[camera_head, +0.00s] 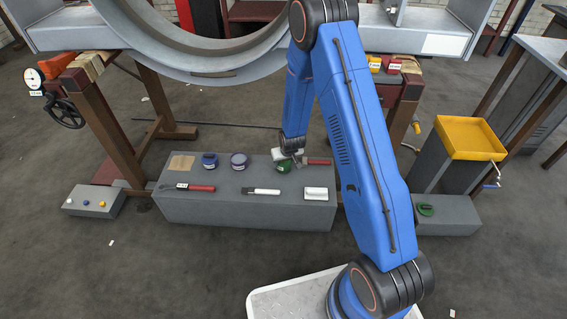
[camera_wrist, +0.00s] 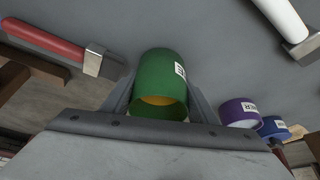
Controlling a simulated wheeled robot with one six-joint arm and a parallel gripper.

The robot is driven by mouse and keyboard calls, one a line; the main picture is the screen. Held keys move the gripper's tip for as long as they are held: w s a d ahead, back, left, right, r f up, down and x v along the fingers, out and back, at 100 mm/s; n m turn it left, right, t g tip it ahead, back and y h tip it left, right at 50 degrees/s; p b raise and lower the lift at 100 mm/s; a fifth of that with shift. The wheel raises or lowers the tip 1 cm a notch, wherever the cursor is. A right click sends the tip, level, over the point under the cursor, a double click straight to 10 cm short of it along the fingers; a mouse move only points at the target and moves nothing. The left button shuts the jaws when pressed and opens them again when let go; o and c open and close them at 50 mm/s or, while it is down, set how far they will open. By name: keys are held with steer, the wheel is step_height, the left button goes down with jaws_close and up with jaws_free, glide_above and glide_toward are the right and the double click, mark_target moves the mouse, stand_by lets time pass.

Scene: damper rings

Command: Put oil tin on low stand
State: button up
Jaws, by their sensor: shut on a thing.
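A green tin (camera_wrist: 160,82) with a white label sits between the two fingers of my gripper (camera_wrist: 158,105) in the wrist view. The fingers are shut on its sides; its label is too small to read. In the head view the green tin (camera_head: 284,169) shows below my gripper (camera_head: 290,157), at the back of a long low grey block (camera_head: 245,213). I cannot tell whether it touches the block top. A smaller grey low block (camera_head: 450,222) stands at the right with a green ring-like thing (camera_head: 426,210) on it. Which block is the low stand is not marked.
The long block also bears a blue tin (camera_head: 209,160), a purple tin (camera_head: 239,161), red-handled tools (camera_head: 201,188) and a white-handled brush (camera_head: 264,191). A yellow tray (camera_head: 470,139) stands at the right. A large grey ring (camera_head: 200,65) hangs above.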

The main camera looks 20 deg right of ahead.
steer(key=shift+f, duration=0.2)
steer(key=o, duration=1.4)
steer(key=v, duration=1.2)
steer(key=shift+w, duration=0.1)
jaws_close()
stand_by(1.0)
